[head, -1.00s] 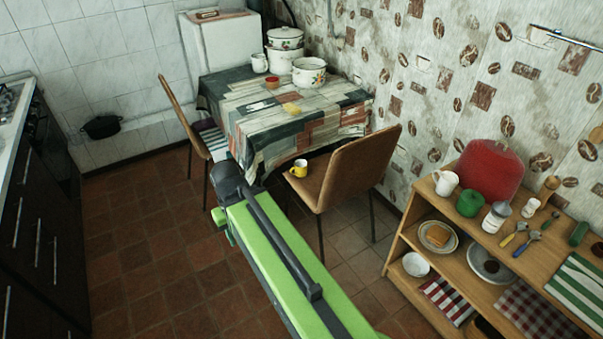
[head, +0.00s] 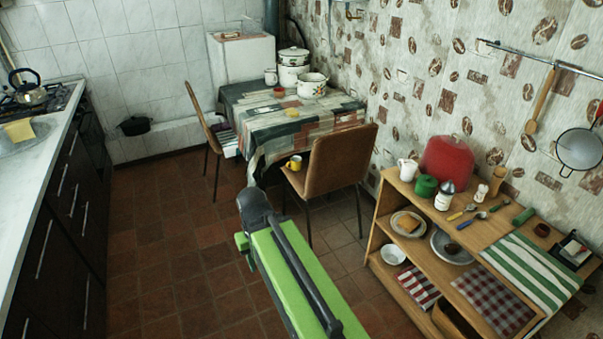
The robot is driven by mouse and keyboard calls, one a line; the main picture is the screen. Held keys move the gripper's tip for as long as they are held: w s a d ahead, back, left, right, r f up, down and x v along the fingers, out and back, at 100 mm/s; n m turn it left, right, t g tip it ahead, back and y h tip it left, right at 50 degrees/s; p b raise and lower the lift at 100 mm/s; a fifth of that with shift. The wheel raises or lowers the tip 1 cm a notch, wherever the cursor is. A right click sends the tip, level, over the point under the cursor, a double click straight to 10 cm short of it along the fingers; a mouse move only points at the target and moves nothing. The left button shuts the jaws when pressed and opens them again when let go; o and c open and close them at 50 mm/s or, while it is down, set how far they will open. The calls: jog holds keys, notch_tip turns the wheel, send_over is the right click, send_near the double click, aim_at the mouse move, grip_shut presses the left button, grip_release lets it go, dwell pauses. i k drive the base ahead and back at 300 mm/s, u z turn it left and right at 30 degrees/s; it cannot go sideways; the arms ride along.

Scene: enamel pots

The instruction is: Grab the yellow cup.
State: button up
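The yellow cup (head: 295,163) with a white inside stands on the seat of the brown chair (head: 338,160) on the near side of the table. My green arm reaches up from the bottom of the head view. Its dark end, with my gripper (head: 248,196), is left of the chair and nearer to me than the cup, apart from it. The fingers are hidden or too unclear to tell whether they are open.
The table (head: 262,128) bears enamel pots (head: 312,84) and a red bowl. A second chair (head: 203,110) stands at its left. A wooden shelf (head: 398,183) with dishes is at right, a dark counter at left. The tiled floor (head: 165,225) between is clear.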

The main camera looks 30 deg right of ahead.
aim_at(294, 164)
jog(key=z, duration=0.55)
jog(key=i, duration=2.3)
jog(key=u, duration=1.1)
jog(key=i, duration=0.85)
jog(key=u, duration=0.55)
